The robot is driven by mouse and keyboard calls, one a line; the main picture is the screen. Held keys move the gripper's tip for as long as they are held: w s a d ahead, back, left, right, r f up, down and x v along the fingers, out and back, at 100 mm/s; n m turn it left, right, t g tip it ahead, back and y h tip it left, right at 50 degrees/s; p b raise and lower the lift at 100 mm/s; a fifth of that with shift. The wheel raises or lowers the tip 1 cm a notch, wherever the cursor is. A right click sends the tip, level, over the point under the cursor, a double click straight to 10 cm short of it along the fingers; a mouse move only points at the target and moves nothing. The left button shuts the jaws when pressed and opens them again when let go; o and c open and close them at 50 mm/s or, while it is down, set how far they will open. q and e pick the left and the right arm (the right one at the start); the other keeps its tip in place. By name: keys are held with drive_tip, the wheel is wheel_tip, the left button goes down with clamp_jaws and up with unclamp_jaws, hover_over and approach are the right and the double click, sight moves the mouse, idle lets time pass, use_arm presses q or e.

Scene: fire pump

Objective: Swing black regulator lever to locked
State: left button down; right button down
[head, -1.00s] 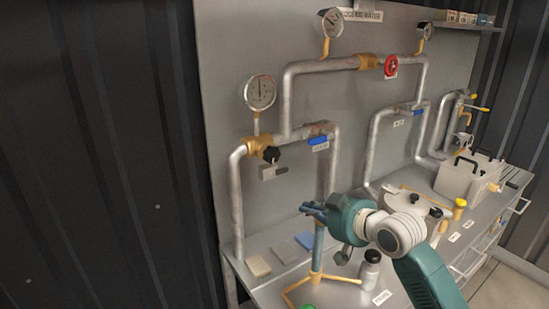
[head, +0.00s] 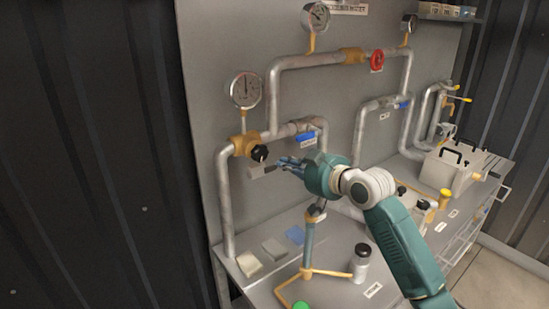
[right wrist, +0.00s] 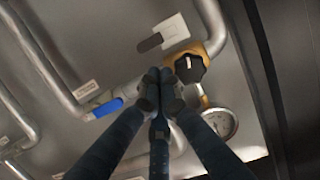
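The black regulator knob (head: 260,153) sits on a brass valve body (head: 243,145) below the left gauge. Just below it, a small dark lever (head: 270,168) lies beside a pale plate (head: 256,172) on the panel. The right wrist view shows the black knob (right wrist: 189,68), the dark lever (right wrist: 150,42) and the plate (right wrist: 172,29) beyond the fingertips. My right gripper (head: 283,163) is just right of the lever in the head view. Its fingertips (right wrist: 160,82) look drawn together with nothing between them; contact with the lever cannot be told. My left gripper is not in view.
Steel pipes, a blue valve handle (head: 306,138), a red handwheel (head: 377,60) and gauges (head: 245,89) are on the panel.

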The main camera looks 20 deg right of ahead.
sight(267, 170)
drive_tip(key=shift+p+x, duration=0.7)
drive_tip(key=shift+x, duration=2.15)
drive_tip(key=shift+d+f+m, duration=0.2)
drive_tip(key=shift+f+m, duration=0.05)
drive_tip(key=shift+m, duration=0.35)
